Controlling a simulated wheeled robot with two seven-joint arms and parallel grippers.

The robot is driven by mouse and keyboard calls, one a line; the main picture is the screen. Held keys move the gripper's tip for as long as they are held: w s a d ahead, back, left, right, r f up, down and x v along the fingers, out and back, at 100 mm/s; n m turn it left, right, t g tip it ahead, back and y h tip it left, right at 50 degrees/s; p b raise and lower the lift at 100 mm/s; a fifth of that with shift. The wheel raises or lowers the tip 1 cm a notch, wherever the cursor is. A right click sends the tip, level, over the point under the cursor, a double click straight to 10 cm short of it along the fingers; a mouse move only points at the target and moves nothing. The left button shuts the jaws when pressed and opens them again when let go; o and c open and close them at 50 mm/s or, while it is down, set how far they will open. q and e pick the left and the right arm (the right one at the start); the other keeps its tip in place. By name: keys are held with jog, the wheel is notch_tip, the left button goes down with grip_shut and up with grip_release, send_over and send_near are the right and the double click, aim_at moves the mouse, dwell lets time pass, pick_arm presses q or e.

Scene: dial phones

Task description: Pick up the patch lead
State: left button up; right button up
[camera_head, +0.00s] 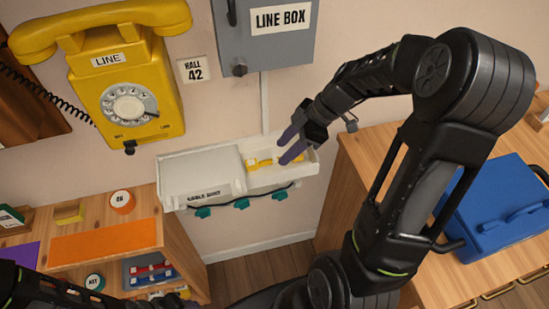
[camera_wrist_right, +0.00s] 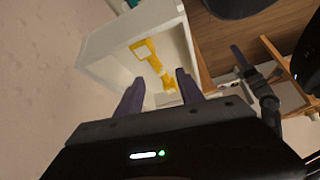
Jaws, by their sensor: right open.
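A yellow piece (camera_head: 262,163) with a square loop at one end lies in the open right part of a white wall duct (camera_head: 202,172). It may be the patch lead; I cannot tell for sure. It also shows in the right wrist view (camera_wrist_right: 152,60), inside the white walls. A dark cord with teal clips (camera_head: 241,203) hangs along the duct's front. My right gripper (camera_head: 288,147) is open and empty at the duct's opening, its purple fingers spread close to the yellow piece. They also show in the right wrist view (camera_wrist_right: 158,88). My left gripper is out of view.
A yellow dial phone (camera_head: 122,85) and a grey line box (camera_head: 263,50) are on the wall above. A blue case (camera_head: 497,208) stands on the right wooden cabinet. A wooden shelf (camera_head: 170,237) with small items is at left.

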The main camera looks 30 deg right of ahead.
aim_at(276, 158)
jog(key=x, duration=0.3)
jog(key=shift+w+f, duration=0.1)
jog(key=shift+f, duration=0.1)
jog(key=shift+c, duration=0.4)
grip_shut()
dwell(0.4)
